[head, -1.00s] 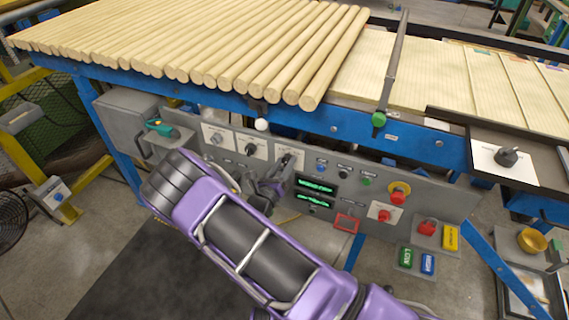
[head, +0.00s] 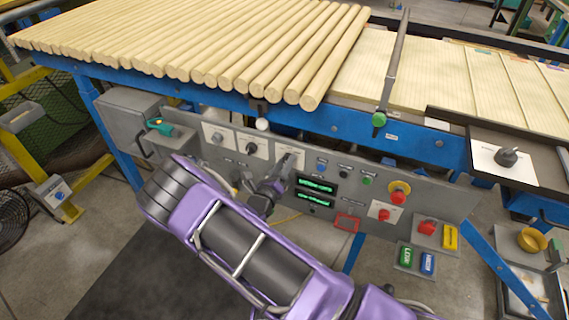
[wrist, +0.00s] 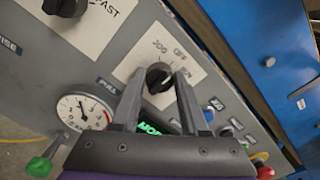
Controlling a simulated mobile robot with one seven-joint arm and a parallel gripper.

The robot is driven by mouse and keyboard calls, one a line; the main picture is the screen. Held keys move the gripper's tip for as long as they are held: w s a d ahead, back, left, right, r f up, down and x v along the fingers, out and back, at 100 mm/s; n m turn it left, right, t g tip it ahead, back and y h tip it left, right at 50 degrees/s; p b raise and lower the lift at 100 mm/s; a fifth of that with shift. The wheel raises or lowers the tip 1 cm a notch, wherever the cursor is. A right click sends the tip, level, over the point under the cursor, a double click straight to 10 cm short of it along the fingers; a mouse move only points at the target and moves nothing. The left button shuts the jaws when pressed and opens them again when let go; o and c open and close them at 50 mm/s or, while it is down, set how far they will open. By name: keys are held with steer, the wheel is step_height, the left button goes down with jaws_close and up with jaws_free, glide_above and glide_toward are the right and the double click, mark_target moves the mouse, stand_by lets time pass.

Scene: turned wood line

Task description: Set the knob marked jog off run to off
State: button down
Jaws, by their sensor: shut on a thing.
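The knob marked jog off run (wrist: 158,77) is black and sits on a white plate (wrist: 136,62) in the wrist view. Its lettering runs tilted; "OFF" reads above the knob. My gripper (wrist: 160,84) has one finger on each side of the knob and is shut on it. Which mark the knob points to is unclear behind the fingers. In the head view my gripper (head: 283,172) is at the same plate (head: 290,148), the rightmost of three on the grey panel; it hides most of the knob.
Other knobs (head: 251,148) sit left on the panel. Green displays (head: 316,186), small buttons (head: 367,181) and red stop buttons (head: 397,197) are to the right. A gauge (wrist: 85,112) shows in the wrist view. Wooden rods (head: 200,55) lie above on the blue-framed table.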

steer(key=shift+c, duration=2.1)
jaws_free()
steer(key=shift+s, duration=0.1)
steer(key=v, duration=1.7)
steer(key=shift+s, duration=0.1)
